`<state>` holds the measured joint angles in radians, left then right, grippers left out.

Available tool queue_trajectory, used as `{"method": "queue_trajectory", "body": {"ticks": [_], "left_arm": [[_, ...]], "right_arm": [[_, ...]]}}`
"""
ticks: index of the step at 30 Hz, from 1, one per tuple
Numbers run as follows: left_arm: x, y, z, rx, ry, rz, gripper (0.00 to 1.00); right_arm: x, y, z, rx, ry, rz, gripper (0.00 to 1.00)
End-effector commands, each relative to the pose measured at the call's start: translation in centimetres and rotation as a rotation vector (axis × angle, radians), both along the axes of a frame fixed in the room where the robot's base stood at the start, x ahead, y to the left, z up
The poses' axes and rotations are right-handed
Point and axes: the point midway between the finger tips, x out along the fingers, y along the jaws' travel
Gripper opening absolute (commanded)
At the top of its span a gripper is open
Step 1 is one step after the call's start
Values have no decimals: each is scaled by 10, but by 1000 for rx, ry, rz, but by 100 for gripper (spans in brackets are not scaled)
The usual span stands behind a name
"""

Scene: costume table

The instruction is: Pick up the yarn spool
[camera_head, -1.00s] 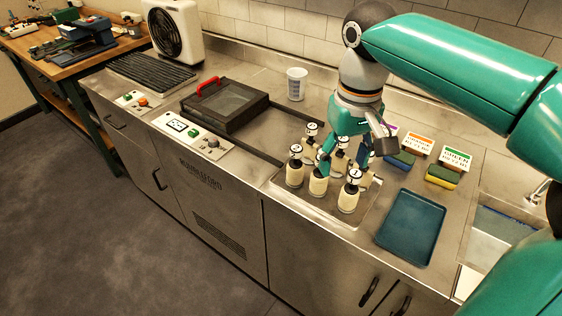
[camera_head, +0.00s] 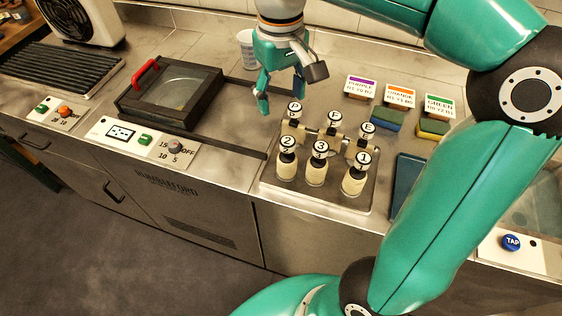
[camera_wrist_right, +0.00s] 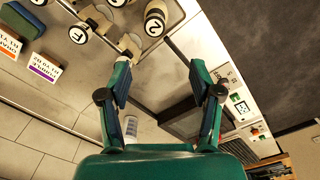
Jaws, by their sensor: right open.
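Several cream spool-like pieces with round white tops stand on a metal tray (camera_head: 335,200) in the head view. The front ones read 2 (camera_head: 287,163), 3 (camera_head: 317,170) and 1 (camera_head: 354,180). Pieces marked P (camera_head: 295,112) and E (camera_head: 367,130) stand behind, with a cream crosspiece between. I cannot tell which piece the task means. My right gripper (camera_head: 282,95) is open and empty, above the counter behind and left of the tray. In the right wrist view the gripper (camera_wrist_right: 160,67) is apart from the piece marked 2 (camera_wrist_right: 155,20). My left gripper is not in view.
A dark lidded box (camera_head: 170,95) with a red handle lies to the left. A white cup (camera_head: 246,48) stands behind the gripper. Sponges (camera_head: 388,122) and label cards (camera_head: 400,93) are on the right. A blue tray (camera_head: 405,185) is partly hidden by my arm.

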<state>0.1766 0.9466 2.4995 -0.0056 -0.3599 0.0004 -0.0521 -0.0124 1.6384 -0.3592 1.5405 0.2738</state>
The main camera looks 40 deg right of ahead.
Motion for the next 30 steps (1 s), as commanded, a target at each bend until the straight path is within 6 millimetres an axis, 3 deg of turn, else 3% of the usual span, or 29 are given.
{"method": "queue_trajectory", "body": {"ticks": [3, 9, 20, 30], "left_arm": [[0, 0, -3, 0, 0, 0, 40], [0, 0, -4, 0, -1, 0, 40], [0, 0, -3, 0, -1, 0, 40], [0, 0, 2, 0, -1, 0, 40]], "right_arm": [[-1, -1, -28, 0, 4, -1, 64], [-1, -1, -67, 0, 3, 0, 64], [-4, -3, -94, -1, 2, 0, 64], [-12, -7, -135, 0, -2, -1, 64]]}}
